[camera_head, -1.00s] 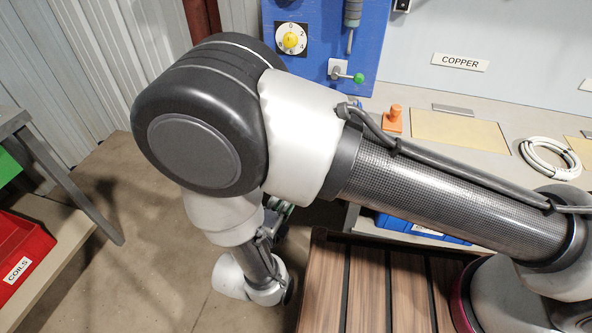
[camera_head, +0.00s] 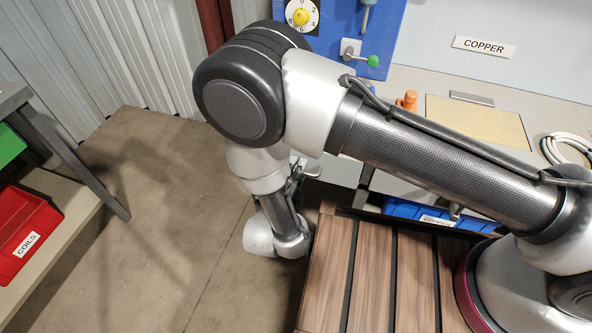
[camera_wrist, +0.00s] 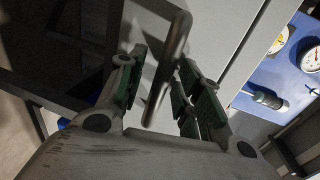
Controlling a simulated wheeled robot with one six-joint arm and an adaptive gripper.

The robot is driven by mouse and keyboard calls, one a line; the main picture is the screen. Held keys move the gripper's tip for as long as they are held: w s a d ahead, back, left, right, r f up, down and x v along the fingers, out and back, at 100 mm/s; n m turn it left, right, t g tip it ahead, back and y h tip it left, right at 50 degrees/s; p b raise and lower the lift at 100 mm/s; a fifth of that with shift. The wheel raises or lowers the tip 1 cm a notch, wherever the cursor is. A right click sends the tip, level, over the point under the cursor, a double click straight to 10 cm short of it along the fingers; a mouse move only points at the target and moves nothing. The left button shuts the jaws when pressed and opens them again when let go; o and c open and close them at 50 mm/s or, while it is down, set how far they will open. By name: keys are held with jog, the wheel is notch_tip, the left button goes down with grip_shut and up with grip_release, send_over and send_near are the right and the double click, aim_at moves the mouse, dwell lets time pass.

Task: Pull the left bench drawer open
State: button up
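In the wrist view my gripper (camera_wrist: 161,64) shows two fingers with green pads, spread apart. A grey bar handle (camera_wrist: 175,50) runs between them, with a visible gap to at least one pad; contact with the other cannot be told. Behind it is a pale grey front panel (camera_wrist: 222,38), which seems to be the drawer front. In the head view my arm hangs down at the left end of the bench (camera_head: 420,82), and the fingers are mostly hidden behind it. How far the drawer stands out cannot be told.
A blue bin (camera_head: 400,208) sits under the bench, beside a slatted wooden surface (camera_head: 375,275). A blue panel (camera_head: 335,30) with a dial stands at the back. A shelf with a red COILS bin (camera_head: 25,235) is at left. Floor between is clear.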

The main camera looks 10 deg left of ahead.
grip_shut()
jog(key=f+v, duration=0.2)
jog(key=v, duration=0.8)
jog(key=f+v, duration=0.2)
jog(key=v, duration=0.8)
jog(key=shift+s, duration=0.7)
jog(key=shift+r, duration=0.1)
grip_release()
